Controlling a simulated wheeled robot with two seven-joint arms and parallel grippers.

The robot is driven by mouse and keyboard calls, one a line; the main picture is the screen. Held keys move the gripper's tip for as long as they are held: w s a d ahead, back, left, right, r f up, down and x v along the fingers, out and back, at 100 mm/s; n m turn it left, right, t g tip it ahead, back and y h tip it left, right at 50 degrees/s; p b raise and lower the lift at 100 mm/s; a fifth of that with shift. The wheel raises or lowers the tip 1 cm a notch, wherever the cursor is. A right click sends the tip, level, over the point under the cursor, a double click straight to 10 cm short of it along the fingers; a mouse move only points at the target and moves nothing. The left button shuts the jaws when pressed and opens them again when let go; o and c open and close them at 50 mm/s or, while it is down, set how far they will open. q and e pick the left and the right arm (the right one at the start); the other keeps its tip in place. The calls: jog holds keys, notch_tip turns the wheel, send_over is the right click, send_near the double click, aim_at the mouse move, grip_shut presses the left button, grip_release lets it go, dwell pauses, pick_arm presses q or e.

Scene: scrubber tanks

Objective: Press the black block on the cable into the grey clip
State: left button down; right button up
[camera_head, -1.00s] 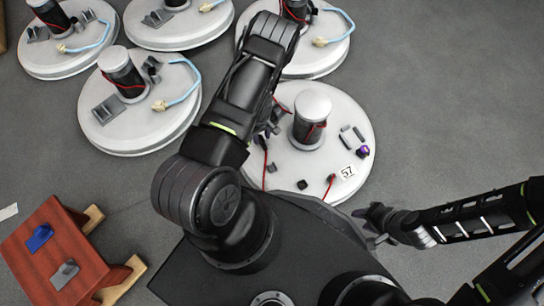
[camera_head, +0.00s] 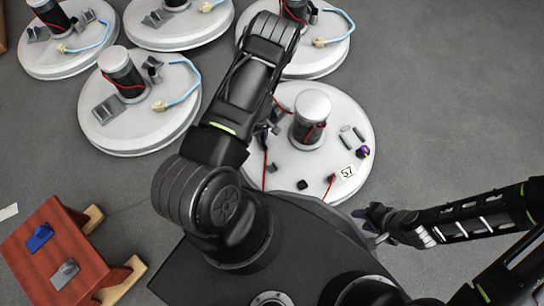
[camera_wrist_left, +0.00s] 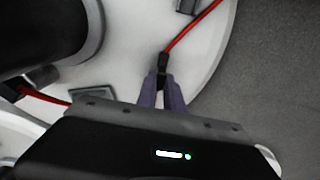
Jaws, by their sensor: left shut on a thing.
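In the left wrist view, my left gripper (camera_wrist_left: 163,94) is shut on the small black block (camera_wrist_left: 163,63) at the end of a red cable (camera_wrist_left: 190,32). The cable runs up and right from the block. A dark grey piece (camera_wrist_left: 187,5), possibly the grey clip, is cut off by the top edge, apart from the block. In the head view, my left gripper (camera_head: 273,124) is over the left part of the white round base (camera_head: 325,167), mostly hidden by its own arm. My right gripper (camera_head: 375,220) is off the base's lower right edge; its jaws are too small to read.
A dark cylinder with a white top (camera_head: 310,115) stands on the base beside my left gripper. Small dark blocks, grey bars, a purple part (camera_head: 363,151) and a "57" label (camera_head: 347,172) surround it. Similar bases stand behind. A red-brown table (camera_head: 65,255) is lower left.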

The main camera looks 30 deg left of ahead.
pick_arm(q)
jog(key=shift+r, duration=0.1)
jog(key=shift+r+p, duration=1.85)
jog(key=shift+r, duration=0.55)
jog(key=shift+r+p, duration=0.75)
jog(key=shift+r, duration=0.3)
jog(key=shift+f, duration=0.1)
